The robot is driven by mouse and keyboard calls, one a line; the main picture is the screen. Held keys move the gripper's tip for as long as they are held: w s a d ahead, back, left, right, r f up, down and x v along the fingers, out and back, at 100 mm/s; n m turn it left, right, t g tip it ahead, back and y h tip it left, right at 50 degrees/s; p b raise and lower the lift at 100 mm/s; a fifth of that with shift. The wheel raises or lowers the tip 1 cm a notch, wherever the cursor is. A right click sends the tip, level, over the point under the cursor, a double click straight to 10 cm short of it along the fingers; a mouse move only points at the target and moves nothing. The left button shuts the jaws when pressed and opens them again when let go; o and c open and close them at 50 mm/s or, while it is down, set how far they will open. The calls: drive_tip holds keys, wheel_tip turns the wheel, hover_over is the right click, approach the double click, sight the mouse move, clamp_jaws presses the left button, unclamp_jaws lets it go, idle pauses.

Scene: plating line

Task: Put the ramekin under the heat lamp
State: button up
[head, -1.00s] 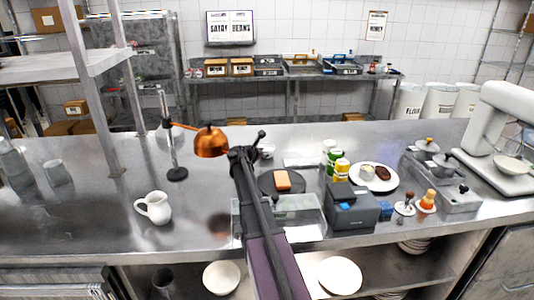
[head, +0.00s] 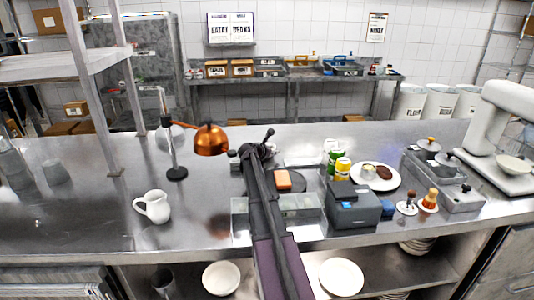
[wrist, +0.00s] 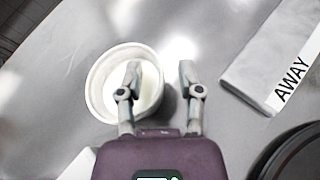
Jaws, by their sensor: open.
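The ramekin is a white round cup (wrist: 104,84), standing upright on the steel counter in the wrist view. My gripper (wrist: 160,68) is open above it. Its left finger overlaps the cup's opening and its right finger is just outside the right rim. I cannot tell whether a finger touches the cup. In the head view my arm hides the ramekin, and the fingertips are hard to make out. The heat lamp has a copper shade (head: 210,140) on a dark stand, left of my arm, above the counter.
A white pitcher (head: 153,206) stands left on the counter. A clear bin (head: 310,218) sits in front. A grey panel labelled AWAY (wrist: 258,52) is near the cup.

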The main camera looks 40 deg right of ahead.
clamp_jaws()
drive_tip(key=shift+a+r+p, duration=0.1)
drive_tip(key=shift+r+p, duration=0.35)
idle(0.6)
drive_tip(key=shift+r+p, duration=4.35)
drive_tip(key=shift+r, duration=0.05)
drive_tip(key=shift+r, duration=0.15)
